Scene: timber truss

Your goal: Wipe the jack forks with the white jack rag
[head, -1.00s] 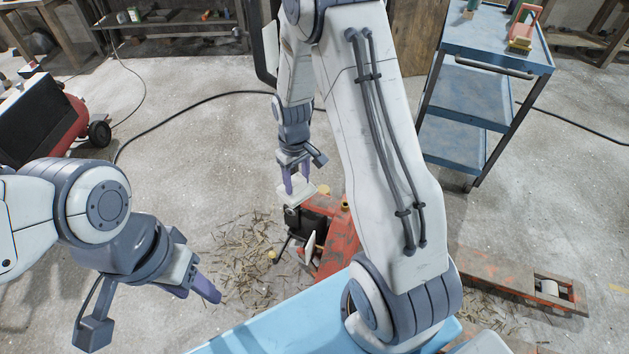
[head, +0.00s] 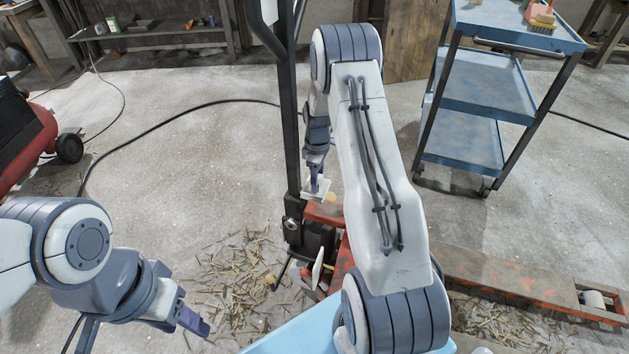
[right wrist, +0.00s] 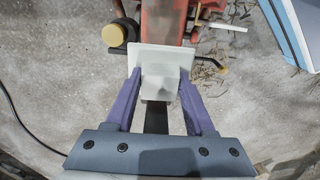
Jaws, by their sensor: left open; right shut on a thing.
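The white jack rag (right wrist: 143,53) is a flat pad with a block-like grip, held between the purple fingers of my right gripper (right wrist: 160,88). In the head view the rag (head: 314,192) is just beside the black mast of the jack, above its red body. One jack fork (head: 500,279), worn orange-red with a roller near its tip, stretches along the floor to the lower right. The rag is apart from this visible fork. My right arm hides part of the jack and forks. My left gripper (head: 188,322) is open and empty at the lower left.
The jack's black mast (head: 290,130) stands upright close to my right gripper. A blue trolley (head: 480,90) stands at the upper right. Wood shavings (head: 235,285) lie around the jack. A black hose (head: 150,140) crosses the open floor on the left.

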